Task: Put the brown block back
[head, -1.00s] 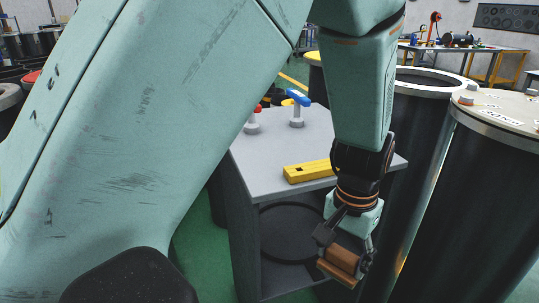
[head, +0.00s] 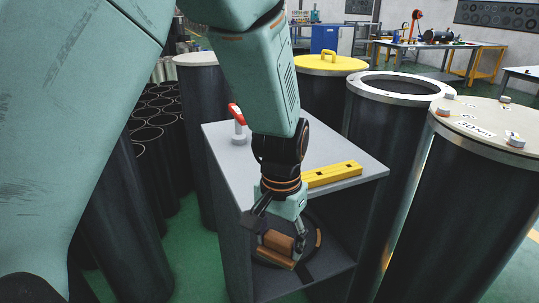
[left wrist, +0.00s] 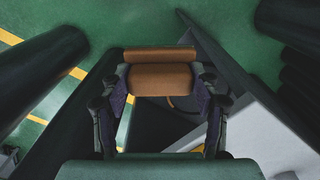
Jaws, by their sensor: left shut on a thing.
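My left gripper (head: 279,238) is shut on the brown block (head: 279,246), which has a wider lip along one edge. The gripper and block hang in front of the open compartment of the grey cabinet (head: 232,160), below its top. In the left wrist view the block (left wrist: 160,79) sits between the two fingers of the gripper (left wrist: 160,92). A dark ring (head: 312,225) lies in the compartment, partly hidden behind the gripper. A small brown piece (head: 318,238) shows at the ring's right side. I cannot tell whether the held block touches the shelf. My right gripper is not in view.
A yellow bar (head: 333,174) and a red-handled valve (head: 238,125) are on the cabinet top. Tall dark cylinders stand close on the right (head: 470,200), behind, and on the left (head: 120,215). Green floor shows left of the cabinet.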

